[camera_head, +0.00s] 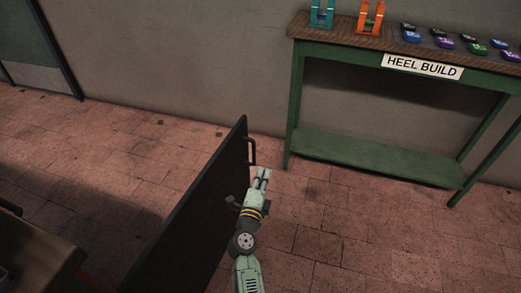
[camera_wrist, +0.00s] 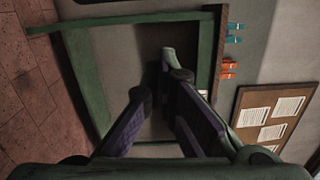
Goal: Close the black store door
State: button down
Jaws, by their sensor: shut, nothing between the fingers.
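The black store door (camera_head: 200,215) stands swung out as an upright dark panel left of my arm in the head view. Its black bar handle (camera_head: 250,151) is on the right-hand face, near the far edge. My gripper (camera_head: 263,174) is shut and empty, on the handle side of the door, just nearer the camera than the handle. I cannot tell whether it touches the door. My gripper's fingers (camera_wrist: 160,86) also show in the wrist view, where neither door nor handle is seen.
A green bench (camera_head: 340,52) labelled HEEL BUILD stands against the wall, holding teal and orange stands and several small coloured items. A brown surface (camera_head: 40,250) is at lower left. A notice board (camera_wrist: 268,118) shows in the wrist view. Tiled floor is clear right of my arm.

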jog(key=w, duration=1.1)
jog(key=shift+w+a+b, duration=0.2)
jog(key=shift+a+b, duration=0.15)
jog(key=shift+b, duration=0.1)
jog(key=shift+a, duration=0.1)
